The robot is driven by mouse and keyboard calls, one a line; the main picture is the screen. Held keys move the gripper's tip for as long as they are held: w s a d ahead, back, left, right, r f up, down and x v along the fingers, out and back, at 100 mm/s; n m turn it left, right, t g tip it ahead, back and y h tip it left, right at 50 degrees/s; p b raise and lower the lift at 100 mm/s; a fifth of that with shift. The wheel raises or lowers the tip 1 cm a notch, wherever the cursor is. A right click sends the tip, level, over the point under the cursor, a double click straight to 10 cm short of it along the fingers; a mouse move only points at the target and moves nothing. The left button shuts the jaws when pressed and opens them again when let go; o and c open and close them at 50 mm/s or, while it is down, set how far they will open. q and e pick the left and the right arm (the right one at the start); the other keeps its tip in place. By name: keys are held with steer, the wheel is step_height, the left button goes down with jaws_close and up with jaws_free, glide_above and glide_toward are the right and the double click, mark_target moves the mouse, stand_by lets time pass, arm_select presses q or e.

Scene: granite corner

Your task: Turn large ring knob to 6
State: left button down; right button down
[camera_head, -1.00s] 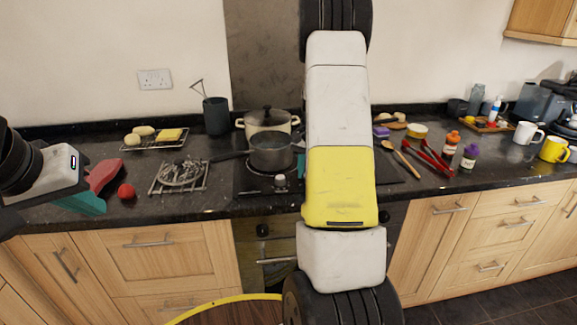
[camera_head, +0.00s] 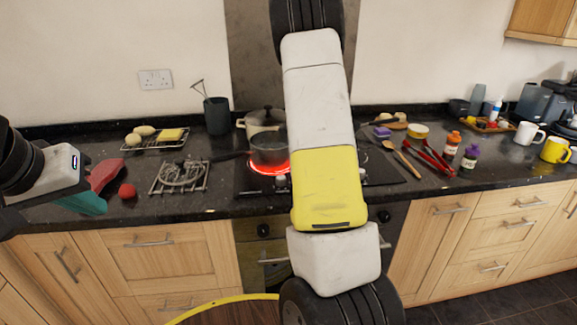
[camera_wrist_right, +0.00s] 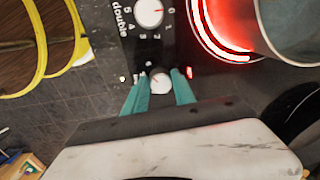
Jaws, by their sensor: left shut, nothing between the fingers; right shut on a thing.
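My right gripper (camera_wrist_right: 160,90) has its teal fingers shut on a white knob (camera_wrist_right: 160,80) on the black hob panel. I cannot read the setting of this knob; few of its markings show. A second white knob (camera_wrist_right: 149,12) with a red pointer stands beside the word "double", with numbers around it. The ring (camera_wrist_right: 205,35) under a pot glows red; the glow also shows in the head view (camera_head: 258,169). My left gripper (camera_head: 88,204) is shut and empty over the counter at the left. My right arm hides the right gripper in the head view.
A grey pot (camera_head: 268,150) stands on the glowing ring, with a lidded cream pot (camera_head: 262,119) behind. A red tomato (camera_head: 127,191) and a wire rack (camera_head: 163,188) lie to the left. Spoons, red tongs (camera_head: 430,158) and jars stand to the right.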

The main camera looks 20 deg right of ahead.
steer(key=shift+w+m, duration=0.15)
steer(key=shift+m, duration=0.55)
steer(key=c, duration=1)
jaws_free()
steer(key=shift+c, duration=0.2)
steer(key=shift+r, duration=0.15)
steer(key=r, duration=0.7)
steer(key=shift+s+r, duration=0.25)
steer(key=shift+r, duration=0.05)
steer(key=shift+a, duration=0.1)
